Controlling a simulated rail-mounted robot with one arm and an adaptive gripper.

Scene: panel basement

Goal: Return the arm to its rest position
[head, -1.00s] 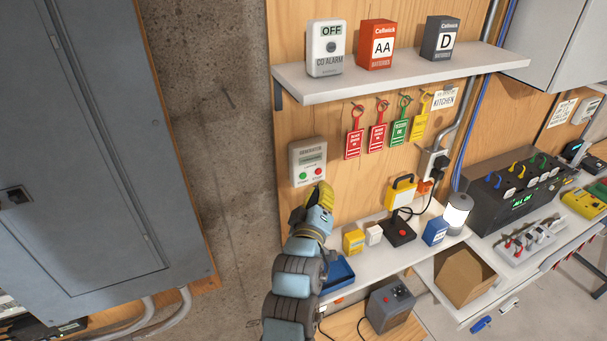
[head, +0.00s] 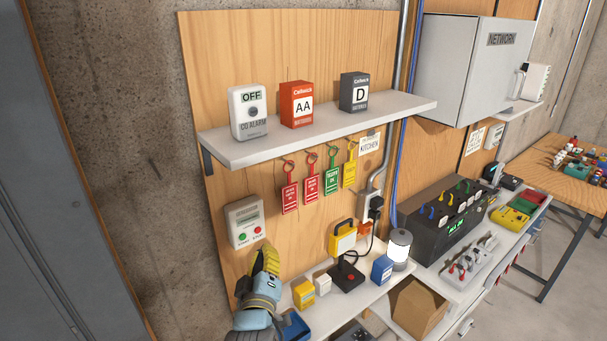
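My gripper (head: 266,260) shows at the lower left of the head view, with yellow finger parts on a blue-grey wrist. It points up, just below and right of the wall control box (head: 245,222) with green and red buttons. Whether it touches the box cannot be told. I see nothing held in it, but the gap between its fingers is not clear from this angle. My arm comes up from the bottom edge and partly hides a blue tray (head: 293,327).
A shelf (head: 320,131) overhead holds a CO alarm (head: 248,112) reading OFF and two battery boxes. Several tags hang below it. A grey cabinet (head: 45,180) stands left.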

